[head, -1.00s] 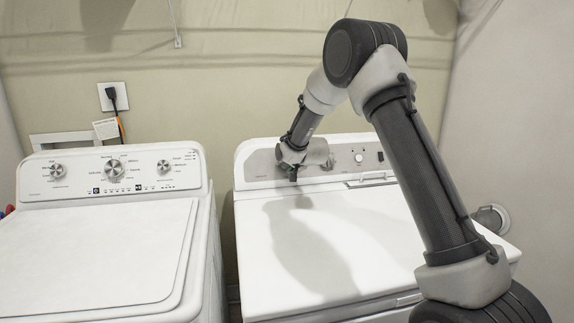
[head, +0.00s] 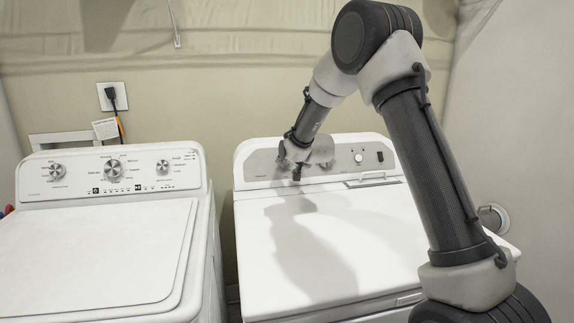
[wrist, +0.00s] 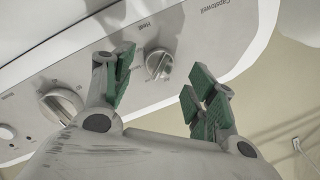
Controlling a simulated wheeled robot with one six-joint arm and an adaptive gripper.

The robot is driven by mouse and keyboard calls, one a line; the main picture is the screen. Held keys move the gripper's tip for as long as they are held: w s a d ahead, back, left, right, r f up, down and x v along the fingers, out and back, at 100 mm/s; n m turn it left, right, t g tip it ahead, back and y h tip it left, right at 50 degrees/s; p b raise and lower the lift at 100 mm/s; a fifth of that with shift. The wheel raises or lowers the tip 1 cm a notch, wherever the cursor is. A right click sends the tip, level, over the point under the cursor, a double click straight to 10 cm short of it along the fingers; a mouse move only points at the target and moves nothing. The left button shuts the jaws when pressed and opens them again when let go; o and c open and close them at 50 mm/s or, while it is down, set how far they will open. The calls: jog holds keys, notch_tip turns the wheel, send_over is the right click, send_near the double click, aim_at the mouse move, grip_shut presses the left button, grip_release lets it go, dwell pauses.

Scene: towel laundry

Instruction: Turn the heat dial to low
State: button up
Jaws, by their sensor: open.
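The heat dial (wrist: 158,65) is a small round silver-white knob on the dryer's control panel, with the word "Heat" printed near it in the wrist view. My gripper (wrist: 161,73) is open and empty, its green-padded fingers on either side of the dial in that view, with gaps between. I cannot tell the depth between fingertips and panel. In the head view my gripper (head: 297,172) is in front of the left part of the panel on the right-hand machine, and my wrist hides the heat dial there.
A larger knob (wrist: 62,104) is left of my fingers in the wrist view. The dryer (head: 375,230) has a clear white top under my arm. Another white machine (head: 90,250) with several knobs stands to the left. A wall outlet with a plugged cord (head: 112,97) is behind.

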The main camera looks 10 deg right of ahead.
jog(key=v, duration=0.8)
jog(key=shift+s, duration=0.2)
